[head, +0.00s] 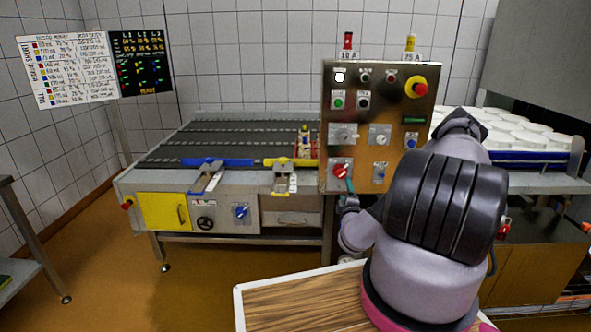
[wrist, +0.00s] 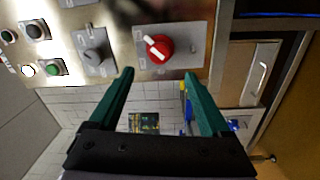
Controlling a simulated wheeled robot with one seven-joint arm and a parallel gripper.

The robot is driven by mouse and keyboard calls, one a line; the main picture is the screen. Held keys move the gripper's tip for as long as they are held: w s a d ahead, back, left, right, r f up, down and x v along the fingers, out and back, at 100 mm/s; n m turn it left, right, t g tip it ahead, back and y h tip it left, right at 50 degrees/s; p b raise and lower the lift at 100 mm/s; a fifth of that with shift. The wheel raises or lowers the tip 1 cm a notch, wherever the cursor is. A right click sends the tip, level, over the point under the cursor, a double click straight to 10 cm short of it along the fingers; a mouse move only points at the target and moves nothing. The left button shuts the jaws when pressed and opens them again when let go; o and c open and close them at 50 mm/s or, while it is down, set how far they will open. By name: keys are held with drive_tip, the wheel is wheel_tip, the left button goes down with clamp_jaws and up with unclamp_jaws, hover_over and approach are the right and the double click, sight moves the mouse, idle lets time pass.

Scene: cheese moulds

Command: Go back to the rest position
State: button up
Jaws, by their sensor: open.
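My gripper (wrist: 158,88) is open and empty in the wrist view, its two green fingers spread apart. It is in front of the steel control panel (wrist: 115,15), close to a red rotary knob (wrist: 160,48) with a white mark. The knob lies just beyond the fingertips and the fingers look clear of it, though the exact gap is hard to tell. In the head view the gripper is small and partly hidden by my arm, near the red knob (head: 341,170) at the panel's lower left. My arm reaches forward from the lower right.
A wooden-topped surface (head: 300,305) is at the bottom front. The conveyor machine (head: 225,150) stands left of the panel, and a table with white moulds (head: 520,130) is at right. A side table (head: 25,270) is at far left. The floor (head: 190,290) is clear at left.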

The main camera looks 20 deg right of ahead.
drive_tip(key=w+a+r+n+t+y, duration=0.1)
drive_tip(key=a+r+n+y, duration=0.5)
drive_tip(key=r+n+y, duration=0.25)
drive_tip(key=w+a+r+n+t+y, duration=0.1)
drive_tip(key=a+r+n+y, duration=0.6)
drive_tip(key=r, duration=0.3)
drive_tip(key=s+a+r+n+g+y, duration=0.9)
drive_tip(key=n+g, duration=0.4)
drive_tip(key=n, duration=0.4)
drive_tip(key=s+a+r+n+g+h, duration=0.2)
drive_tip(key=s+n+g+h, duration=0.2)
drive_tip(key=s+n, duration=0.25)
drive_tip(key=s+a+r+n+g+h, duration=0.2)
drive_tip(key=s+r+n+g+h, duration=0.1)
drive_tip(key=s+n+g+h, duration=0.25)
drive_tip(key=s+d+r+n+t+h, duration=0.6)
drive_tip(key=d+r+n+t+h, duration=0.2)
drive_tip(key=d+r+n+t, duration=0.2)
drive_tip(key=shift+s+d+r+n, duration=0.15)
drive_tip(key=shift+s+d+n, duration=0.25)
drive_tip(key=shift+d, duration=0.1)
